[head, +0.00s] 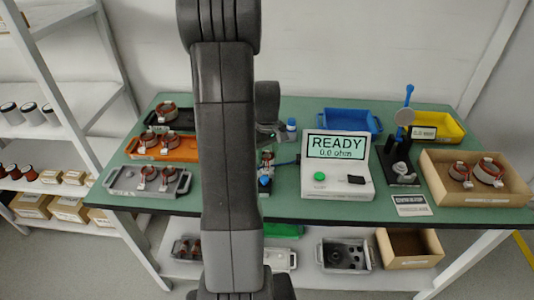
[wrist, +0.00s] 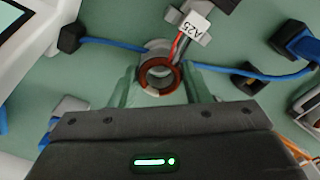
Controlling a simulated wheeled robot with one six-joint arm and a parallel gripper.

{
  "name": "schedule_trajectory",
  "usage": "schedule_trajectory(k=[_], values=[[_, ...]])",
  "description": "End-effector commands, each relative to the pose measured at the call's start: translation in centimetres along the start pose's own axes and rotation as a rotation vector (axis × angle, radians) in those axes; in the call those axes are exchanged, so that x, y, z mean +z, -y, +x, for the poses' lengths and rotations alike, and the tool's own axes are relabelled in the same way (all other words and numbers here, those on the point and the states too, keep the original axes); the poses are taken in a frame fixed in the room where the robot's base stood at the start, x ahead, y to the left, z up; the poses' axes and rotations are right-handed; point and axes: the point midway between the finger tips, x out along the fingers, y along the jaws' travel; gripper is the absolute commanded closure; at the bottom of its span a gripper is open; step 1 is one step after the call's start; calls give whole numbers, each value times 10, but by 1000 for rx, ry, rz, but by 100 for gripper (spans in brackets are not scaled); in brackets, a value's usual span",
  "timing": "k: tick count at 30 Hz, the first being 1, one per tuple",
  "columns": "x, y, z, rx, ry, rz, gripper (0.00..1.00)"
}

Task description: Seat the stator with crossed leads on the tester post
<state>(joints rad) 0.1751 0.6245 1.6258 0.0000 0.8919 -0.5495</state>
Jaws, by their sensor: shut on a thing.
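My gripper (wrist: 160,80) is shut on a stator (wrist: 158,75), a ring with copper-red windings and a pale bore, seen between the two fingers in the wrist view. Its leads run up to a white tag (wrist: 196,25) reading A25; I cannot tell whether they cross. A grey metal part (wrist: 158,46) shows just behind the ring, and I cannot tell whether it is the tester post or whether the stator touches it. In the head view my arm hides most of this spot. The tester (head: 338,165) shows READY and 0.0 ohm.
Blue cables (wrist: 115,42) with black ends lie around the stator. Trays with stators stand at left: black (head: 182,121), orange (head: 182,154) and grey (head: 122,184). At right are a cardboard box (head: 500,200) with stators, a black stand (head: 400,165), and blue (head: 350,113) and yellow (head: 448,124) bins.

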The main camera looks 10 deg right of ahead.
Motion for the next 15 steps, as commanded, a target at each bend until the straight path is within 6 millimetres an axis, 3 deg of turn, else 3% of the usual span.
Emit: schedule_trajectory(k=[15], values=[[0, 0, 7, 0, -1, 0, 83]])
